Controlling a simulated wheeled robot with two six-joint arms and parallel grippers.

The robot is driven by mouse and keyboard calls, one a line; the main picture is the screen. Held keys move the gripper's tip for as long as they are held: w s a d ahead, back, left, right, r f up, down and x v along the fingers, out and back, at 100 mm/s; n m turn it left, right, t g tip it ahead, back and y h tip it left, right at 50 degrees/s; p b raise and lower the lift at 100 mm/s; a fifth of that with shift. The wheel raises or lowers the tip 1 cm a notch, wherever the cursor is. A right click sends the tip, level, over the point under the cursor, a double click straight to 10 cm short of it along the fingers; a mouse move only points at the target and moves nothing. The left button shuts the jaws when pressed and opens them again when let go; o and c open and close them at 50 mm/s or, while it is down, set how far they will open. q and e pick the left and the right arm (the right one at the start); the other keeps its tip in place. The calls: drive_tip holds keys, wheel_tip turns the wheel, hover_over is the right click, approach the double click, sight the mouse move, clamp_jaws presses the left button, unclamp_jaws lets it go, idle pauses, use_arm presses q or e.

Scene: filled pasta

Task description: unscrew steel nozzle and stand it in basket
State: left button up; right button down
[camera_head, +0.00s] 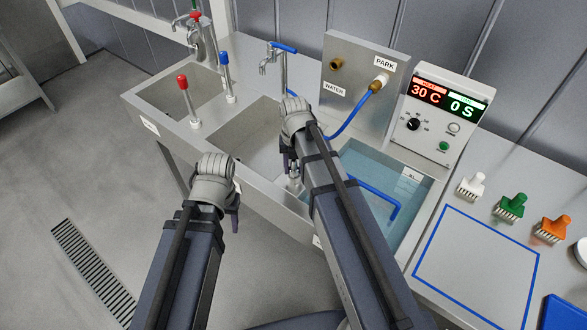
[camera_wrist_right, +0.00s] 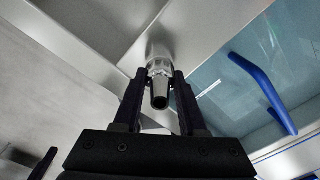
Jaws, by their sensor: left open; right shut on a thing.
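A small steel nozzle (camera_wrist_right: 159,92) with a tapered end sits between the fingers of my right gripper (camera_wrist_right: 157,78), which is shut on it. In the head view the right gripper (camera_head: 291,165) is over the right part of the middle sink, beside the water bath, and my arm partly hides it. My left gripper (camera_head: 235,205) is open at the sink unit's front edge, left of the right gripper. A blue bar handle (camera_head: 378,194) shows in the water bath (camera_head: 408,187); I cannot make out a basket under it.
A steel panel marked WATER and PARK (camera_head: 350,75) stands behind the bath, with a blue hose (camera_head: 347,122). A control box (camera_head: 433,110) reads 30 C and 0 S. White, green and orange brushes and a blue-outlined square (camera_head: 476,263) are on the right counter.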

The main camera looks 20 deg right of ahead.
drive_tip(key=shift+c, duration=1.9)
unclamp_jaws()
